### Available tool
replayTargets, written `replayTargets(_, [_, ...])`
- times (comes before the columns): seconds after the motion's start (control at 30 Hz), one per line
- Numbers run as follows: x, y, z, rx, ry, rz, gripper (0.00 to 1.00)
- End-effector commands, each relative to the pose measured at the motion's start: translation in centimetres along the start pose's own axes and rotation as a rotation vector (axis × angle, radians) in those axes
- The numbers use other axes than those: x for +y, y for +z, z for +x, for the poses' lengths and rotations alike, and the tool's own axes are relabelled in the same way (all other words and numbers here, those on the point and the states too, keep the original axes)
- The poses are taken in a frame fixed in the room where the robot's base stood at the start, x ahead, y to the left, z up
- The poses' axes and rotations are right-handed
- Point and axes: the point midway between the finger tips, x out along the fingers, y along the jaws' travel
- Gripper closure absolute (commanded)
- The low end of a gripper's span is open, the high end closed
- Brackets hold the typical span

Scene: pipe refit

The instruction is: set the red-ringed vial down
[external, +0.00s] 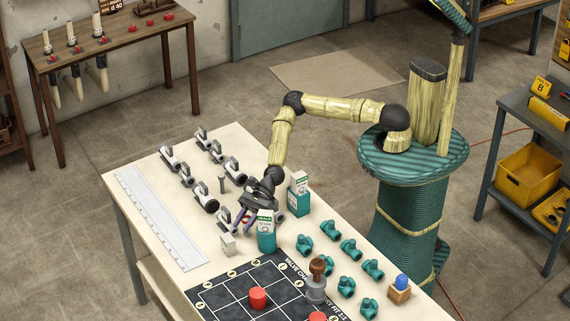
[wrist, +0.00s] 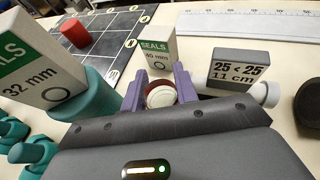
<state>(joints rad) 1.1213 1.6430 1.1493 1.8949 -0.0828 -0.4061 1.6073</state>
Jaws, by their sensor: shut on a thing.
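The red-ringed vial (wrist: 160,94) is upright between the two purple fingers in the wrist view, with its round white top facing the camera and a red ring around it. My gripper (wrist: 161,88) is shut on it. In the external view my gripper (external: 249,216) is low over the pale table (external: 140,158), beside a teal holder (external: 266,242). The vial is mostly hidden there by the fingers. I cannot tell whether its base touches the table.
A SEALS box (wrist: 38,75) in a teal holder (wrist: 98,108) is close on the left. A smaller SEALS box (wrist: 157,52) stands just ahead. A grey block marked 25 (wrist: 238,70) is close on the right. The dark grid mat (external: 232,291) carries a red cylinder (external: 258,298).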

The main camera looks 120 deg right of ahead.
Motion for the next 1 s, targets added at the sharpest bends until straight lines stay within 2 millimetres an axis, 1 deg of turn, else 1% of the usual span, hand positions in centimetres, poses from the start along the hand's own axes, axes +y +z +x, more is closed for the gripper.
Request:
replayTargets(0.6, [0.1,-1.6,0.5,0.006,0.002,0.004,0.96])
replayTargets(0.63, [0.1,-1.6,0.5,0.007,0.002,0.004,0.69])
replayTargets(0.73, [0.2,-1.7,0.6,0.007,0.003,0.006,0.49])
replayTargets(1.0, [0.2,-1.8,0.6,0.007,0.004,0.006,0.49])
